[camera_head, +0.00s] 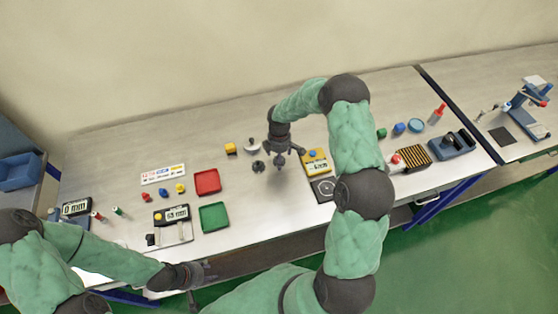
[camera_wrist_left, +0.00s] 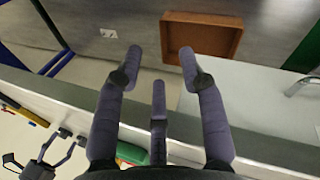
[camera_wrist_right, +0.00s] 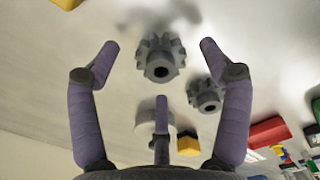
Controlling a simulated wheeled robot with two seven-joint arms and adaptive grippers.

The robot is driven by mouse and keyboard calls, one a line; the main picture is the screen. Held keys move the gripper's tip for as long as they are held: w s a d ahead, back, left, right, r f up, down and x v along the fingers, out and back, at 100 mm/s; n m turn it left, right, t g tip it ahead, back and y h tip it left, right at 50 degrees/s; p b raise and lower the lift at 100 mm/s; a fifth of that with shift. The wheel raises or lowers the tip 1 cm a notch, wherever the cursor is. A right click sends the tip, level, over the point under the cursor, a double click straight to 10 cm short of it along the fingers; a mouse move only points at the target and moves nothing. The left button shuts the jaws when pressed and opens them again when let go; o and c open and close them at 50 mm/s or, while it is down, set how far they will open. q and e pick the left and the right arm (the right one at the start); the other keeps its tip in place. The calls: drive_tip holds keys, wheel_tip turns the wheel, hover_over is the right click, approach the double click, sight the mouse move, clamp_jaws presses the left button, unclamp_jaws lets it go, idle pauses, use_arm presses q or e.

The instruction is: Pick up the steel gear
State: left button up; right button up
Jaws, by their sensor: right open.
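Two grey toothed gears show in the right wrist view. One gear (camera_wrist_right: 160,72) lies ahead of my right gripper (camera_wrist_right: 155,48), between the lines of its spread fingers, with a round hub facing me. The other gear (camera_wrist_right: 205,96) lies just right of it, beside the right finger; I cannot tell which is the steel one. In the head view, a dark gear (camera_head: 258,167) lies on the bench left of my right gripper (camera_head: 283,153), which is open and empty above the bench. My left gripper (camera_head: 198,275) is low at the bench's front; its fingers are spread and empty (camera_wrist_left: 160,55).
A pale round part (camera_head: 251,145) and a yellow block (camera_head: 230,148) stand near the gears. Red (camera_head: 207,182) and green (camera_head: 214,217) trays lie to the left. A yellow device (camera_head: 316,162) stands right of my right gripper. Bare bench lies in front of the gears.

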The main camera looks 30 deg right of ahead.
drive_tip(key=shift+f, duration=0.45)
drive_tip(key=c, duration=1.5)
drive_tip(key=shift+o, duration=0.2)
drive_tip(key=shift+r, duration=0.2)
